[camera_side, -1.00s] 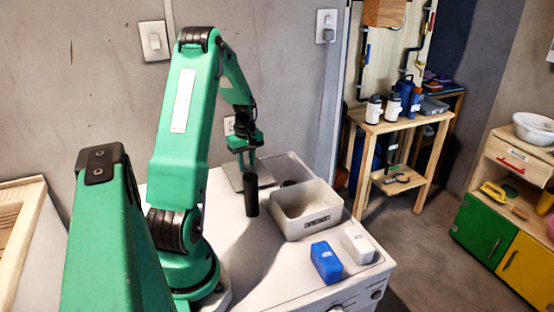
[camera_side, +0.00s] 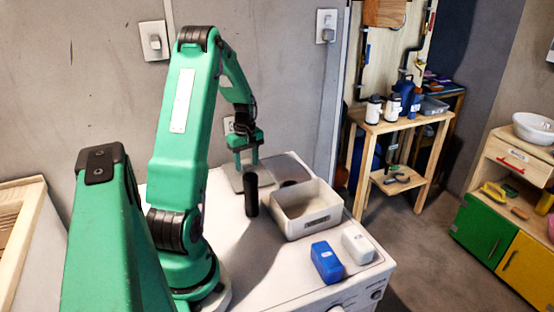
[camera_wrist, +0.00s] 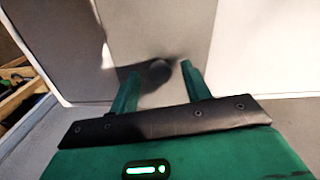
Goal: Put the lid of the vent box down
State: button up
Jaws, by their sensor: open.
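My gripper (camera_side: 247,163) is open above the plate, with nothing visible held. In the wrist view, the two fingers (camera_wrist: 160,73) stand apart over a grey surface (camera_wrist: 150,25), with a dark round patch between them that may be a shadow or opening.
A black cylinder (camera_side: 251,197) stands just in front of the plate. A white labelled bin (camera_side: 312,224) is to its right. A blue box (camera_side: 326,263) and a white box (camera_side: 358,247) lie near the front edge.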

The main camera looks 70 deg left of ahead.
aim_at(249, 166)
notch_tip(249, 166, up, 12)
jog(key=shift+f, duration=0.25)
dwell(0.3)
dwell(0.4)
jog(key=w+d+r+m+t, duration=0.1)
jog(key=w+d+r+m, duration=0.15)
jog(key=d, duration=0.45)
jog(key=w+d+r+m+t+y, duration=0.1)
jog(key=d+r+m, duration=0.3)
jog(key=d, duration=0.3)
jog(key=w+d+r+m, duration=0.1)
jog(key=d+r+m, duration=0.2)
jog(key=d, duration=0.5)
jog(key=s+d+m+t, duration=0.1)
jog(key=s+d+m, duration=0.1)
jog(key=d, duration=0.3)
jog(key=s+d+m+t, duration=0.1)
jog(key=s+d+m, duration=0.2)
jog(key=d+m, duration=0.2)
jog(key=s+d+m+t+h, duration=0.1)
jog(key=s+d+m, duration=0.2)
jog(key=d, duration=0.3)
jog(key=shift+d+t, duration=0.3)
jog(key=shift+d, duration=0.1)
